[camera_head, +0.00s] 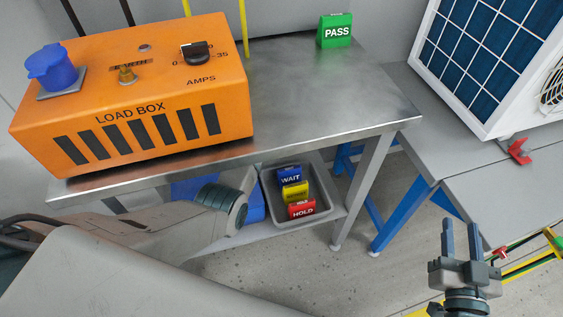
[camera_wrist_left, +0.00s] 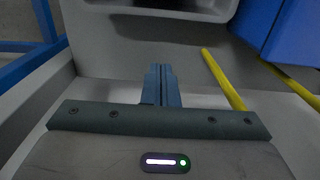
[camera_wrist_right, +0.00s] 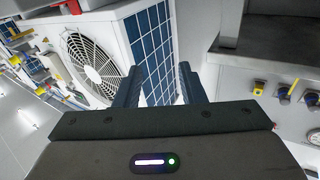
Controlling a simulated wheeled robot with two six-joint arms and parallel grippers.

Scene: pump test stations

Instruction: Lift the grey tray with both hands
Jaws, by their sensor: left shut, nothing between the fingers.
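The grey tray (camera_head: 308,221) is on the shelf under the metal bench. Inside it lie a blue WAIT block (camera_head: 289,174), a yellow block (camera_head: 295,191) and a red HOLD block (camera_head: 302,208). My left arm reaches toward the shelf, left of the tray; its fingers are hidden in the head view. In the left wrist view, my left gripper (camera_wrist_left: 161,84) is shut and empty, with a grey wall, probably the tray's, at the top. My right gripper (camera_head: 461,240) is open and empty, right of the tray and apart from it; its spread fingers (camera_wrist_right: 160,85) also show in the right wrist view.
An orange load box (camera_head: 150,95) and a green PASS block (camera_head: 335,30) stand on the bench (camera_head: 310,85). A blue container (camera_head: 250,205) is left of the tray. Bench legs (camera_head: 362,185) and a blue frame stand between the tray and my right gripper. A solar-panelled unit (camera_head: 470,55) is at right.

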